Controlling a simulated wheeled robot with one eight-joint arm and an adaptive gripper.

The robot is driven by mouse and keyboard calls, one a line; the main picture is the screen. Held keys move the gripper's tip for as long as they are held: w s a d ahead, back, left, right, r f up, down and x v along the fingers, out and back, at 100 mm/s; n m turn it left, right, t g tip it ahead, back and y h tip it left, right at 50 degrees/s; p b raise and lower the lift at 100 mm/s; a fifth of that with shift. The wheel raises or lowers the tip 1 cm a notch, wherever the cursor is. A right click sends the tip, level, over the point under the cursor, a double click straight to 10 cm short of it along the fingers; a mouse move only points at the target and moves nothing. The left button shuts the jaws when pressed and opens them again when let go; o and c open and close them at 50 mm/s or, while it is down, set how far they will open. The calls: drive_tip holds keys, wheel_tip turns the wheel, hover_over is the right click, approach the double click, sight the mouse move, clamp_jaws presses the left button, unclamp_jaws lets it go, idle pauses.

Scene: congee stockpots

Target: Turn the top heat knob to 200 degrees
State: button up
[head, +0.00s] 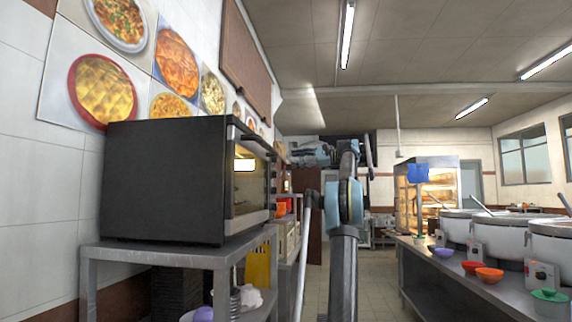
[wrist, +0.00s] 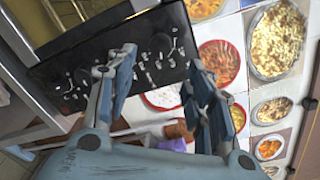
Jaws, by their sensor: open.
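The black oven (head: 165,180) stands on a metal table at the left, its lit glass door facing right. In the wrist view its dark control panel (wrist: 115,62) shows tilted, with white markings and dark knobs. The top heat knob (wrist: 162,43) appears to be the one at the panel's upper right, beyond the gap between my fingers. Its pointer and setting are too small to read. My gripper (wrist: 165,85) is open and empty, apart from the panel.
The metal table (head: 180,256) carries the oven. Food pictures (head: 103,92) cover the wall behind it and also show in the wrist view (wrist: 218,62). Large pots (head: 497,238) and coloured bowls stand on the right counter (head: 440,270). The aisle floor (head: 377,290) looks clear.

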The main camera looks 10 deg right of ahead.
drive_tip(key=shift+v, duration=2.3)
drive_tip(key=shift+f, duration=0.1)
